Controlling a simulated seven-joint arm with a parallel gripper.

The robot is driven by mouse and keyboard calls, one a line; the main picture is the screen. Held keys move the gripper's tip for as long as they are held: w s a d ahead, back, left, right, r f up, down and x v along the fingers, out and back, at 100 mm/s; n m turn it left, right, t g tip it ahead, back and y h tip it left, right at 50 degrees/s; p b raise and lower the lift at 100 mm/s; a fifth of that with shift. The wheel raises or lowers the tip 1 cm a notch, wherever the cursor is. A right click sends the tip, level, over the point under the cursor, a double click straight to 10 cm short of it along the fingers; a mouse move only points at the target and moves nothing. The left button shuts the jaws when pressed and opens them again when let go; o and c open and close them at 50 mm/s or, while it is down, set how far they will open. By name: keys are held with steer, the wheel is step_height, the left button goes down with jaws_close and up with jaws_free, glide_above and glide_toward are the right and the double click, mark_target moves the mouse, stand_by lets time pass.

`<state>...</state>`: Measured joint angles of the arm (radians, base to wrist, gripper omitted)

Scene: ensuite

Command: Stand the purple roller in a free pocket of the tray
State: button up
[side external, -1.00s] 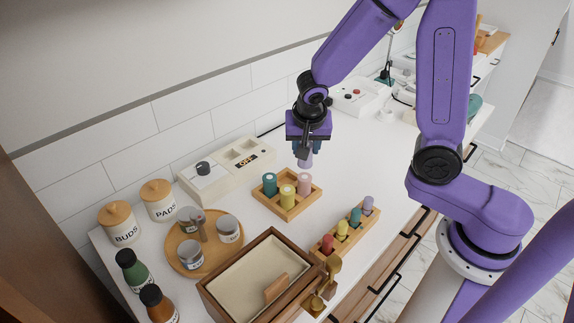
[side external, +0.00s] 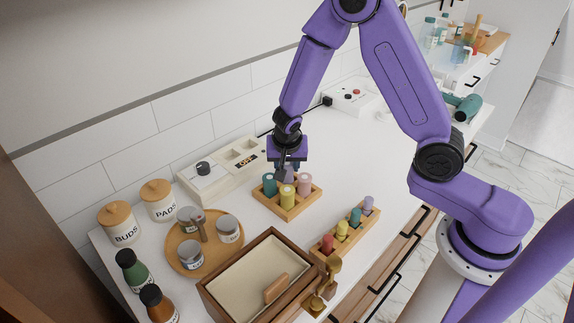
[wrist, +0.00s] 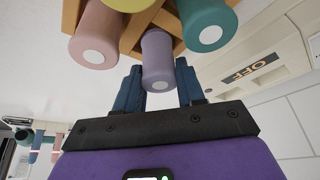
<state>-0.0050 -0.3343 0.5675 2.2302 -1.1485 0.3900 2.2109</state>
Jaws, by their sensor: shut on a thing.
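The purple roller (wrist: 158,58) is upright between my gripper's two blue fingers in the wrist view. My gripper (wrist: 159,88) is shut on it. In the side view my gripper (side external: 287,170) is low over the back corner of the wooden tray (side external: 288,211). The tray holds a teal roller (side external: 269,184), a yellow roller (side external: 287,198) and a pink roller (side external: 304,184). The purple roller's lower end is at the back pocket, between the teal and pink rollers. Whether it touches the pocket floor cannot be told.
A wooden rack (side external: 348,232) with several coloured pegs stands at front right. A white switch box (side external: 213,178) is close behind the tray. A wooden box (side external: 257,275) and a round board with jars (side external: 187,235) are nearer the camera.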

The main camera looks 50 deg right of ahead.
steer(key=shift+f, duration=0.25)
steer(key=shift+f, duration=0.2)
steer(key=o, duration=1)
steer(key=shift+o, duration=0.2)
steer(key=shift+r, duration=0.1)
steer(key=shift+a+r, duration=0.1)
steer(key=shift+r, duration=0.4)
steer(key=v, duration=1.1)
steer(key=s+d+r+n+g+y, duration=0.1)
steer(key=s+r+n, duration=0.1)
steer(key=s+n, duration=0.8)
steer(key=s+d+r+n+g+y, duration=0.1)
steer(key=s+r+n+g+y, duration=0.1)
steer(key=s+n, duration=0.9)
steer(key=s, duration=0.6)
steer(key=shift+d+r+n+y, duration=0.15)
steer(key=shift+d+n+y, duration=0.05)
steer(key=shift+n+y, duration=0.1)
